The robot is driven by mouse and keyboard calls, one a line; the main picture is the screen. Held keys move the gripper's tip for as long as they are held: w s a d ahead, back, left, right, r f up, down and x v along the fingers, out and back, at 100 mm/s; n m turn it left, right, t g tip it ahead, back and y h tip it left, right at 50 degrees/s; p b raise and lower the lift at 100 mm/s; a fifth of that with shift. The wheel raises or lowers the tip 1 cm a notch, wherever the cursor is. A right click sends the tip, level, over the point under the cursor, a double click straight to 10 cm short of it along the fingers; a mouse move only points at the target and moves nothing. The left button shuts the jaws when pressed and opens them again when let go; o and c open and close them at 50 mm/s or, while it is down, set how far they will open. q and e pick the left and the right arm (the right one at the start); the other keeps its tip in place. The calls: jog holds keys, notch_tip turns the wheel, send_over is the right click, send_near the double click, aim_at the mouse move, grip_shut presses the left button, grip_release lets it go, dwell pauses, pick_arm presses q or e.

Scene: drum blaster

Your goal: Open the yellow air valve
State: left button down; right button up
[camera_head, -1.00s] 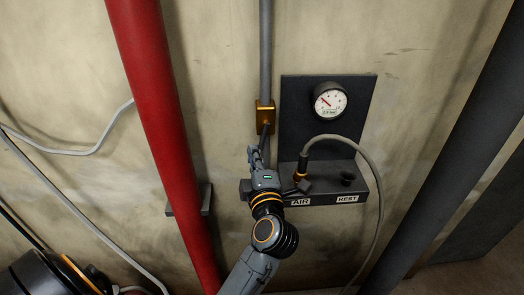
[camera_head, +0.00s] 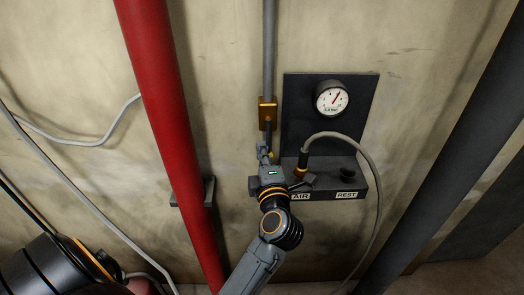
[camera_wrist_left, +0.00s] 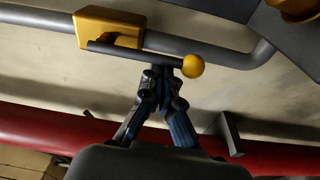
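The yellow air valve (camera_head: 267,114) is a block on the vertical grey pipe, left of the gauge panel. Its dark lever points down along the pipe line. In the wrist view the valve block (camera_wrist_left: 108,27), the lever (camera_wrist_left: 150,57) and its yellow ball end (camera_wrist_left: 193,66) show clearly. My left gripper (camera_head: 264,150) is at the lever's lower end. In the wrist view its fingertips (camera_wrist_left: 161,73) are together right beside the lever, near the ball. They look shut, with nothing visible between them; I cannot tell if they touch the lever. My right gripper is not in view.
The dark panel carries a round gauge (camera_head: 332,98) with its needle pointing up and right. A hose (camera_head: 360,155) plugs in at the AIR label (camera_head: 300,196), beside REST (camera_head: 347,195). A red pipe (camera_head: 165,120) stands left; a dark pipe (camera_head: 450,160) stands right.

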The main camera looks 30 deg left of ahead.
pick_arm(q)
jog(key=shift+d, duration=0.1)
jog(key=v, duration=0.7)
jog(key=shift+s, duration=0.2)
